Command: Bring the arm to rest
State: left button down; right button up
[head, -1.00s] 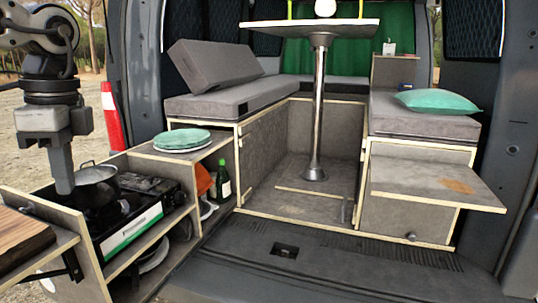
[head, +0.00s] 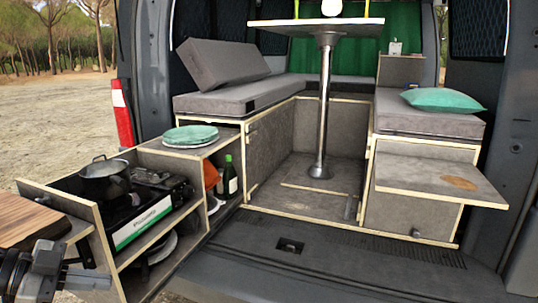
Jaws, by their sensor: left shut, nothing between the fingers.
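My left arm is at the bottom left corner of the head view. Its left gripper (head: 98,281) is shut and empty, in front of the kitchen drawer unit and below the wooden board (head: 28,221). The fingers point right and appear close to the unit's front panel; I cannot tell whether they touch it. My right gripper is not in view.
A dark pot (head: 104,180) stands on the camping stove (head: 150,215) in the pull-out unit. Green plates (head: 190,135) lie on the counter behind it. A table (head: 315,24) stands inside the van. The van floor (head: 300,262) is mostly clear.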

pick_arm(q)
jog(key=s+d+f+n+t+y, duration=0.3)
jog(key=f+n+t, duration=0.1)
jog(key=f, duration=0.4)
jog(key=s+d+f+n+t+y, duration=0.25)
jog(key=s+d+f+n, duration=0.2)
jog(key=f, duration=0.35)
jog(key=s+d+f+n+g, duration=0.1)
jog(key=s+d+f, duration=0.1)
jog(key=d, duration=0.4)
jog(key=s+d+f+n+g+y, duration=0.1)
jog(key=s+d+f+n, duration=0.1)
jog(key=d, duration=0.4)
jog(key=shift+s+d+f, duration=0.3)
jog(key=shift+s+f, duration=0.2)
jog(key=shift+f, duration=0.1)
jog(key=shift+g, duration=0.25)
